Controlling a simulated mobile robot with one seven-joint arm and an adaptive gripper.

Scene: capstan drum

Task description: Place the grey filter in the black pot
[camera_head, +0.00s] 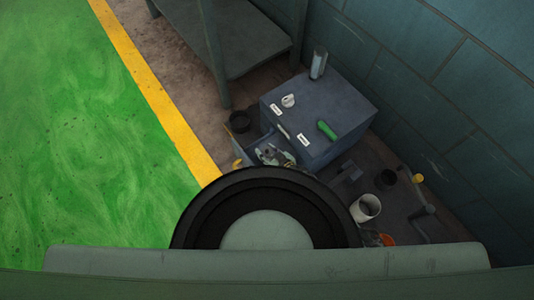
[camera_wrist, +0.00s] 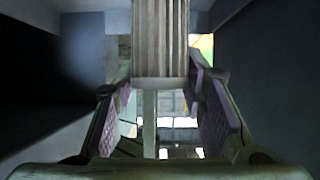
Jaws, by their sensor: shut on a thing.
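My gripper (camera_wrist: 162,88) shows in the wrist view, its two fingers with purple pads on either side. It is shut on a ribbed grey piece (camera_wrist: 160,38), which looks like the grey filter; its far part runs out of the top of the picture. In the head view a dark round pot (camera_head: 239,121) stands on the floor left of the blue-grey box. A second dark round container (camera_head: 386,178) stands right of the box. I cannot tell which is the task's black pot.
The blue-grey box (camera_head: 350,102) bears a grey cylinder (camera_head: 318,64), a white piece (camera_head: 289,101) and a green cylinder (camera_head: 327,130). A white cup (camera_head: 367,207) and a yellow-ended tool (camera_head: 418,178) lie right. A table (camera_head: 254,54) stands behind; green floor (camera_head: 80,130) is clear.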

